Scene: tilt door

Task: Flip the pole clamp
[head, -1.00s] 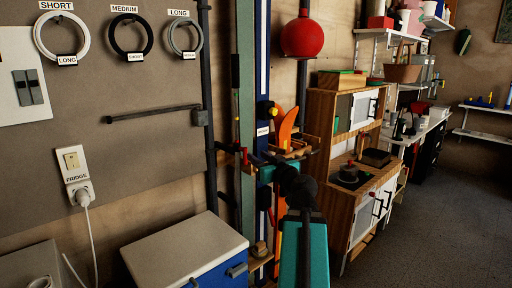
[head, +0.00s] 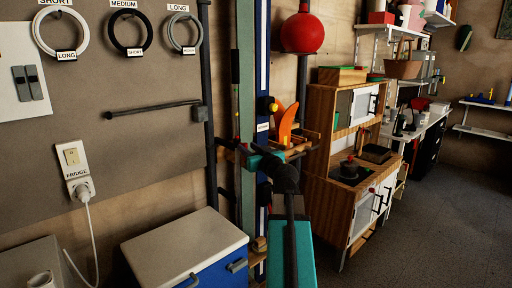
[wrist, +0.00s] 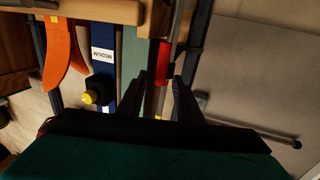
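A small red clamp-like piece (wrist: 166,62) sits on a thin dark pole (wrist: 152,75) in the wrist view; I take it for the pole clamp. In the head view it is mostly hidden by my gripper. My gripper (wrist: 160,80) is open, with its two dark fingers apart and the pole and the red piece showing between and just beyond the tips. No contact is clear. In the head view my teal gripper (head: 243,152) is at the pole rack, left of the blue post (head: 262,75).
An orange curved piece (head: 287,124) and a yellow-and-black knob (wrist: 91,97) are close by on the rack. A horizontal bar (head: 150,110) is on the wall to the left. A blue-and-white cooler (head: 185,250) stands below. A toy kitchen (head: 335,205) is at right; the floor beyond is clear.

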